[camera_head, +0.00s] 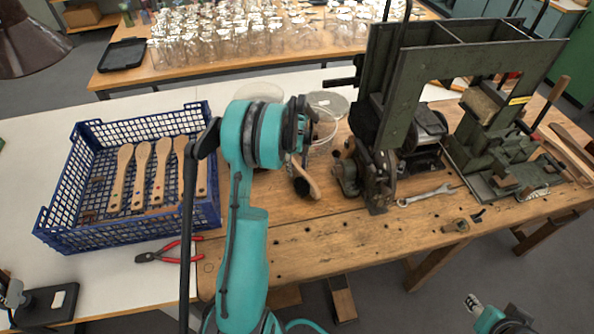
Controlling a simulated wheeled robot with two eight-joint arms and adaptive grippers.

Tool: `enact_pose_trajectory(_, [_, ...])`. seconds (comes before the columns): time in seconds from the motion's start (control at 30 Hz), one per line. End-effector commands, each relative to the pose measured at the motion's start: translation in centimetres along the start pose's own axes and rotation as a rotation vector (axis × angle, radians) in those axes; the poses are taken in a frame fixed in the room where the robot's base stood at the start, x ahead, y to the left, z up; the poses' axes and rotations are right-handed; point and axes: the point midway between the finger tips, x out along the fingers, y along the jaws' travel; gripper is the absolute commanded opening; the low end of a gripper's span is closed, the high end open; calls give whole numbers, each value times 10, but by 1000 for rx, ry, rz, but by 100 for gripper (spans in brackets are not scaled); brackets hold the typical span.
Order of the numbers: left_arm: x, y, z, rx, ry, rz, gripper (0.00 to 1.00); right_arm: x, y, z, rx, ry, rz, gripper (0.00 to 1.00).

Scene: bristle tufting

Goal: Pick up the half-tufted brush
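A wooden brush (309,180) with a dark bristle patch lies at a slant on the wooden workbench, left of the green machine's clamp. My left arm rises through the middle of the view and bends over the bench. My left gripper (307,128) is above and behind the brush, partly hidden by its own wrist. Its fingers are too small and overlapped to show whether they are open or shut, and I see no clear contact with the brush. My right gripper (473,304) shows only as a small piece low at the right, away from the bench.
A large green tufting machine (455,38) stands right of the brush. A blue crate (130,232) holds several wooden brush bodies. Red pliers (168,253) lie before it. A clear round container (328,104) is behind the brush; a wrench (428,195) lies on the bench.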

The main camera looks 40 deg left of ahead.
Motion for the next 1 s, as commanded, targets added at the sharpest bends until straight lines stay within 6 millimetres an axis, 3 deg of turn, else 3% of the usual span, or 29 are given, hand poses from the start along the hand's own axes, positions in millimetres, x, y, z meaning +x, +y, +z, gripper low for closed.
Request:
enact_pose_trajectory(0.1, [-1,0,0,0,0,0,35,-1,0,-1,0,0,0,40])
enact_pose_trajectory(0.23, [-1,0,0,0,0,0,1,-1,0,-1,0,0,0,40])
enact_pose_trajectory(0.73, [-7,0,-2,0,0,0,0,-5,0,-3,0,0,0,40])
enact_pose_trajectory(1.0, [-42,1,-4,-1,0,0,0,-19,0,-14,0,0,0,40])
